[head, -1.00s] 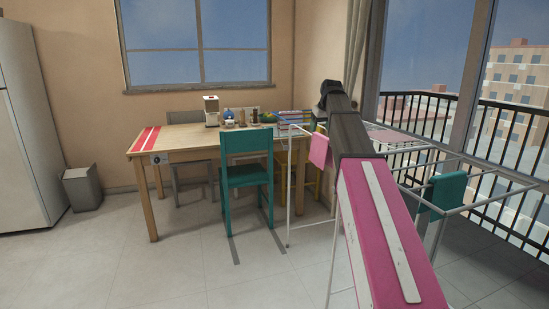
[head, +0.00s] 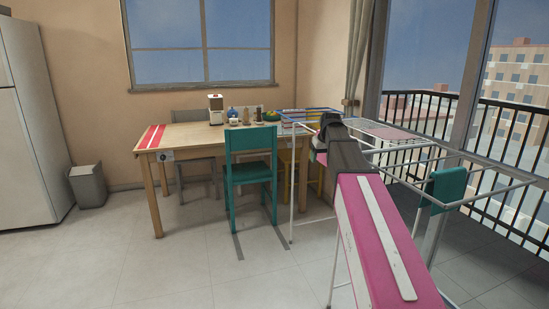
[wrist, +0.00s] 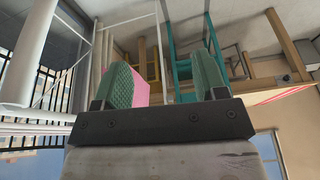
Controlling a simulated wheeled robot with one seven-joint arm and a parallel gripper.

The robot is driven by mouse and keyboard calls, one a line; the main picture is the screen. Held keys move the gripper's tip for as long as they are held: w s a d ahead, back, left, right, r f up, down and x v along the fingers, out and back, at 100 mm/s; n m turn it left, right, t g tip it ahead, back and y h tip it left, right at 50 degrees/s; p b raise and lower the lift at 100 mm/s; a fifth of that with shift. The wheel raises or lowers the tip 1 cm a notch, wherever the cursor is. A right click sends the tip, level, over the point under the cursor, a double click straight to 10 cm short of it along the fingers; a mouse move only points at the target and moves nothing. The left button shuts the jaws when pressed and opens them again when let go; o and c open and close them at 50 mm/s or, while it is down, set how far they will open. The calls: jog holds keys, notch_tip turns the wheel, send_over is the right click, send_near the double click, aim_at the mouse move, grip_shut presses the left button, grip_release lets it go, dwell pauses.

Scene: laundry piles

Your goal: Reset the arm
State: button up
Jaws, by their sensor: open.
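My arm (head: 375,240), pink with a white stripe, reaches forward from the lower right in the head view. Its dark far end points toward the drying rack, and the gripper's fingers are hidden there. In the wrist view my gripper (wrist: 165,85) is open, with its two green ridged fingers apart and nothing seen held between them. A pink cloth (wrist: 140,86) shows behind the left finger, apparently hanging on the rack; I cannot tell whether it touches the finger.
A white drying rack (head: 487,196) with a teal cloth (head: 446,188) stands around my arm at right. A teal chair (head: 252,176) stands before a wooden table (head: 190,141). A grey bin (head: 88,186) is at left. The floor (head: 180,260) at front left is clear.

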jog(key=s+f+m+g, duration=0.1)
jog(key=s+f, duration=1.3)
jog(key=f, duration=0.3)
jog(key=s+a+f+m+g+h, duration=0.1)
jog(key=s+f+g, duration=0.1)
jog(key=s+f, duration=1.3)
notch_tip(320, 180, down, 2)
jog(key=shift+f+m, duration=0.15)
jog(key=shift+m, duration=0.25)
